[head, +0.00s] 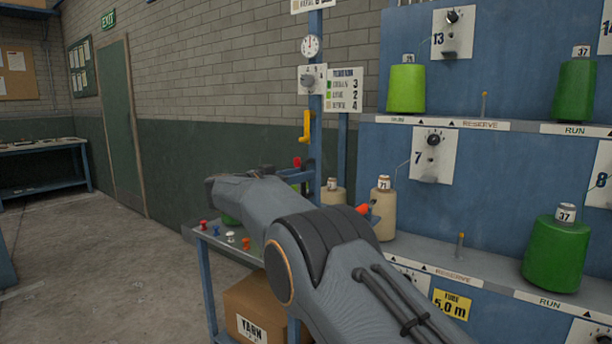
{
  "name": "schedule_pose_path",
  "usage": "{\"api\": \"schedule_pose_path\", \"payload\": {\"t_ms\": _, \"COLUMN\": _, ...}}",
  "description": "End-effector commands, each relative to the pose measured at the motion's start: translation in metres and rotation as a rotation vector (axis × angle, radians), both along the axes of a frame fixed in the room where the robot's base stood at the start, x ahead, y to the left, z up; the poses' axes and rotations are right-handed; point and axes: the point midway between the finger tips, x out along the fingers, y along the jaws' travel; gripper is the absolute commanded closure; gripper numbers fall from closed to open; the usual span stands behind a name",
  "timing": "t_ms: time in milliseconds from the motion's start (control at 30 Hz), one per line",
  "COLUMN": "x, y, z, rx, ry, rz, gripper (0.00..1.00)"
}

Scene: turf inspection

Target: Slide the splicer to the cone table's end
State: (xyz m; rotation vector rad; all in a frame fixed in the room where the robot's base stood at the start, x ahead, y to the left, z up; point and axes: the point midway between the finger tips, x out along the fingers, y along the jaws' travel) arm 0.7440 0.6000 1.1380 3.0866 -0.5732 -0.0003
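The cone table (213,236) has a grey top and blue legs and stands left of the blue machine frame. My grey arm crosses in front of it and covers much of its top. A dark device with a red knob (297,162) and some green shows just above my arm, by the blue post; it may be the splicer, but its lower part is hidden. My gripper's fingers are not visible; my arm's far end is over the table's left part.
Several small red, white and orange pieces lie at the table's near left edge. A cardboard box (255,312) stands below. The blue rack (480,190) with a beige cone (382,212) and green cones (556,250) fills the right. The floor at left is open.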

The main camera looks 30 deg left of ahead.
Motion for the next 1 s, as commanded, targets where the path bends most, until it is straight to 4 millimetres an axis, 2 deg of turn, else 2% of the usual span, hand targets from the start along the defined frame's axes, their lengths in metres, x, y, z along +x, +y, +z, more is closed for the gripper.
{"api": "schedule_pose_path", "payload": {"t_ms": 200, "x": -0.034, "y": 0.013, "z": 0.000, "rx": 0.000, "ry": -0.001, "rz": 0.002, "gripper": 0.68}}
{"api": "schedule_pose_path", "payload": {"t_ms": 400, "x": -0.053, "y": 0.019, "z": 0.001, "rx": 0.001, "ry": -0.001, "rz": -0.001, "gripper": 0.68}}
{"api": "schedule_pose_path", "payload": {"t_ms": 1000, "x": -0.057, "y": 0.021, "z": 0.001, "rx": 0.000, "ry": -0.001, "rz": -0.002, "gripper": 0.68}}
